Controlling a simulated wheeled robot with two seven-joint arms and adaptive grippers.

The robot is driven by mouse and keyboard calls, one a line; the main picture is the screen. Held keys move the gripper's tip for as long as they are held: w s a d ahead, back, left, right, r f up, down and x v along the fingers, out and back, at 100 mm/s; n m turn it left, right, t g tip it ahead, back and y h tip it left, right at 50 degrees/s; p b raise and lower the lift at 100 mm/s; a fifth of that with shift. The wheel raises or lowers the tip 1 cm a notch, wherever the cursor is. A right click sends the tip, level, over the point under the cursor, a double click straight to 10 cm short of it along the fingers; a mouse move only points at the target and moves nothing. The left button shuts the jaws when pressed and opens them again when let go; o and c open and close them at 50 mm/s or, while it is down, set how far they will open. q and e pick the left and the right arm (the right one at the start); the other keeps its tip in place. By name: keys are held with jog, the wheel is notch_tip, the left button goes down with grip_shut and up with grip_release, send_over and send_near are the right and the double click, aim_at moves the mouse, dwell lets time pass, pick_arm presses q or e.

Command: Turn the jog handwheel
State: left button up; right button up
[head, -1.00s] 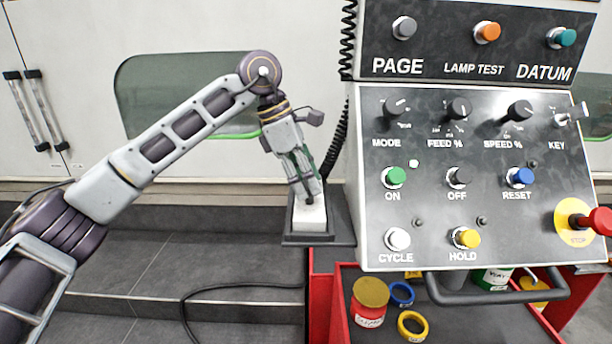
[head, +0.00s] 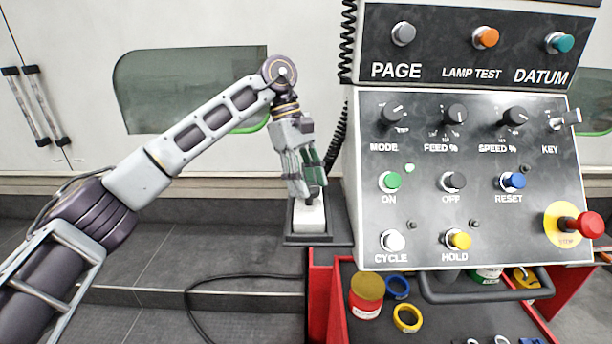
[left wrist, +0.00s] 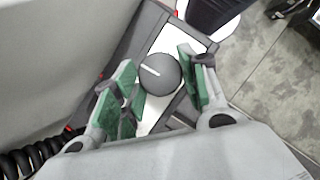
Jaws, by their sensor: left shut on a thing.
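The jog handwheel is a dark grey round knob with a white line across its top, seen in the left wrist view (left wrist: 158,74). It sits on a white box (head: 309,216), which stands on a dark ledge left of the control panel. My left gripper (head: 308,192) points down at the box, its green-padded fingers on opposite sides of the knob. In the head view the fingers mostly hide the knob. My right gripper is not in view.
The control panel (head: 470,225) with buttons, dials and a red stop knob (head: 588,225) stands close to the right of my left gripper. A coiled black cable (head: 338,140) hangs between them. A red cart (head: 322,285) below holds jars and tape rolls.

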pick_arm(q)
jog(key=m+y+p, duration=0.1)
jog(key=m, duration=0.2)
jog(key=shift+d+r+m+g+p, duration=0.1)
jog(key=shift+r+m+g+p, duration=0.05)
jog(key=shift+m+g+p, duration=0.2)
jog(key=shift+w+m+g+y, duration=0.1)
jog(key=shift+m+g+y, duration=0.25)
jog(key=shift+m, duration=0.5)
jog(key=m+y, duration=0.1)
jog(key=m, duration=0.3)
jog(key=shift+d+y+p, duration=0.2)
jog(key=shift+y+p, duration=0.15)
jog(key=shift+p, duration=0.05)
jog(key=shift+d+m+y, duration=0.1)
jog(key=shift+m+y, duration=0.4)
jog(key=shift+m, duration=0.9)
jog(key=o, duration=1)
jog(key=shift+o, duration=0.2)
